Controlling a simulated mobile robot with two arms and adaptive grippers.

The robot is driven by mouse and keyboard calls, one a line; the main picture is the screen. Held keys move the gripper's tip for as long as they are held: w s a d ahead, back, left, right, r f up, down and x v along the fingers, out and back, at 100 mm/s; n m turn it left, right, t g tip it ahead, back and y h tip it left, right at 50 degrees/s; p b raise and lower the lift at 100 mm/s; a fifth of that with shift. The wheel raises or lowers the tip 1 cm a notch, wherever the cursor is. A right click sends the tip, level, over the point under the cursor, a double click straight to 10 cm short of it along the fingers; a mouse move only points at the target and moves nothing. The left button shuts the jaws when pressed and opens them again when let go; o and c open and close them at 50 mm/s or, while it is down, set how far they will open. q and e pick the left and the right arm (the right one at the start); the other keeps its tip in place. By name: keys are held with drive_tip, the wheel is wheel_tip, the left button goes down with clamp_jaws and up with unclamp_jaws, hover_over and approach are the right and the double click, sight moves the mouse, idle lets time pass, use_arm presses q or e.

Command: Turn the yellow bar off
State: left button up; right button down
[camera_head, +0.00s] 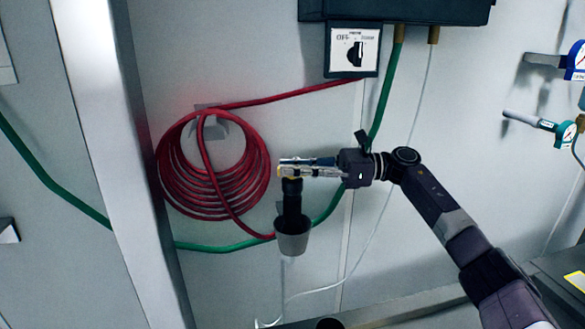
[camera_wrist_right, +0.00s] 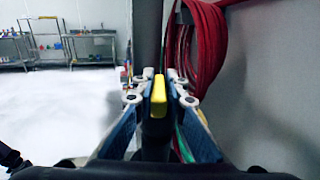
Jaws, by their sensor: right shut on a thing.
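The yellow bar (camera_wrist_right: 159,97) shows as a small upright piece on a black part in the middle of the right wrist view. My right gripper (camera_head: 288,167) is shut at the top of a black nozzle body (camera_head: 292,198) with a grey cup-shaped end (camera_head: 292,240) pointing down. In the right wrist view the fingers of my right gripper (camera_wrist_right: 159,88) stand on both sides of the yellow bar. In the head view the fingers mostly hide the bar, so its angle is hard to tell. My left gripper is not in view.
A coiled red hose (camera_head: 205,185) hangs on the wall left of my gripper. A white switch plate with a black knob (camera_head: 355,53) is above. A green hose (camera_head: 85,207) runs along the wall. Gauges (camera_head: 565,133) are at the right. A grey post (camera_head: 112,130) stands left.

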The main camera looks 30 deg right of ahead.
idle(0.5)
drive_tip(key=c, duration=1.9)
unclamp_jaws()
drive_tip(key=shift+c, duration=0.2)
drive_tip(key=v, duration=1.2)
drive_tip(key=shift+s, duration=0.1)
